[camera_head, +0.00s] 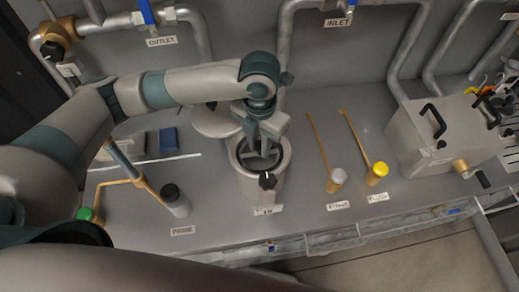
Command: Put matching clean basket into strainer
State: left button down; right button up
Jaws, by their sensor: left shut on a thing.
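The strainer (246,190) is an open, round grey pot with a dark rim in the middle of the bench. A black knob (267,181) is on its front. My left gripper (261,153) points down at the strainer's mouth. It is shut on a grey thing, apparently the basket, which is mostly hidden by the fingers and the strainer's rim. I cannot tell how deep the basket sits or its mesh. My right gripper is not in view.
A round grey lid-like disc (214,122) is behind the strainer, partly behind my arm. A grey box (425,135) is farther right. A blue block (168,140) lies left.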

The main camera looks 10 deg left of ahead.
aim_at(259, 153)
pick_arm(q)
jog(key=shift+f+p, duration=0.6)
jog(key=shift+f, duration=1.4)
jog(key=c, duration=1.6)
grip_release()
jog(key=shift+o, duration=0.2)
jog(key=shift+r, duration=0.2)
notch_tip(259, 153, up, 11)
jog(key=b, duration=0.3)
jog(key=shift+f+b, duration=0.2)
jog(key=shift+b, duration=0.2)
jog(key=shift+r, duration=0.6)
